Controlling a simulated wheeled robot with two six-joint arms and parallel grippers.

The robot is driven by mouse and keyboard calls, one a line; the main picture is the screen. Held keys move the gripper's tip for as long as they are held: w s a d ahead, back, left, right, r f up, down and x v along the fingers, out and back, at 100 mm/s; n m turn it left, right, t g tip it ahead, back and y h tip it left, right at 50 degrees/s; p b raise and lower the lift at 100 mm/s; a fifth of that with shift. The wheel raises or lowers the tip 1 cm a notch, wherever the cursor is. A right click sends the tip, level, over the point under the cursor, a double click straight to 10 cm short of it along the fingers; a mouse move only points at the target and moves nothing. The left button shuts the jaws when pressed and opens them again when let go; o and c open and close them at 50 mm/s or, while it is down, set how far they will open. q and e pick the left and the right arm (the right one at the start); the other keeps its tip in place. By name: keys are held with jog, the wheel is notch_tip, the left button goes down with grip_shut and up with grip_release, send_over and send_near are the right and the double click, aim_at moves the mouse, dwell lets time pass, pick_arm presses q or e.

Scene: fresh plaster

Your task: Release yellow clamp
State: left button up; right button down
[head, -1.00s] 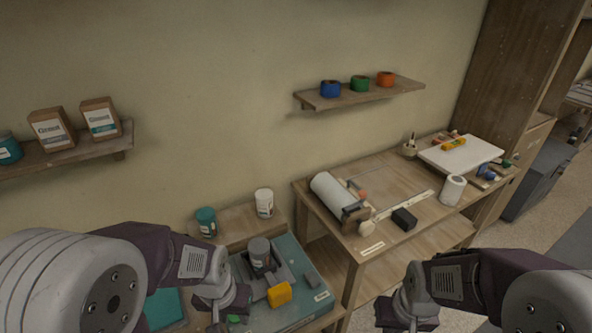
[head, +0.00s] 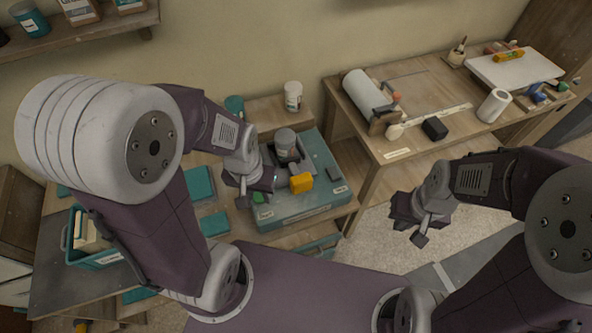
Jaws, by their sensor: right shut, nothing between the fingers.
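The yellow clamp (head: 301,183) is a small block-like piece at the front of a dark grey fixture on a teal base (head: 315,200). A grey cylindrical container (head: 286,140) stands in the fixture behind it. My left gripper (head: 250,195) hangs over the left part of the base, left of the clamp and apart from it. Its fingers are small and partly hidden, so I cannot tell whether it is open. My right gripper (head: 415,232) is shut and empty, out over the floor right of the base.
A white jar (head: 293,96) and a teal jar (head: 235,106) stand behind the base. The bench at right (head: 375,170) holds a roller, a black block (head: 435,128) and a white roll (head: 494,105). A teal crate (head: 100,258) is at lower left. Open floor lies below my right gripper.

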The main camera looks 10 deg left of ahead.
pick_arm(q)
jog(key=shift+s, duration=0.2)
jog(key=c, duration=0.5)
jog(key=shift+s+r+n+g, duration=0.15)
jog(key=shift+s+n+g, duration=0.35)
jog(key=shift+n, duration=0.1)
grip_shut()
jog(key=w+d+r+n+g+h, duration=0.15)
jog(key=w+r, duration=0.25)
jog(key=w, duration=0.4)
jog(key=w+d+r+n+y, duration=0.1)
jog(key=w+r+n, duration=0.25)
jog(key=w, duration=0.35)
jog(key=w+f+g, duration=0.1)
jog(key=w+f, duration=0.6)
jog(key=shift+w+a+f+h, duration=0.2)
jog(key=shift+w+h, duration=0.1)
jog(key=shift+h, duration=0.15)
jog(key=shift+d, duration=0.1)
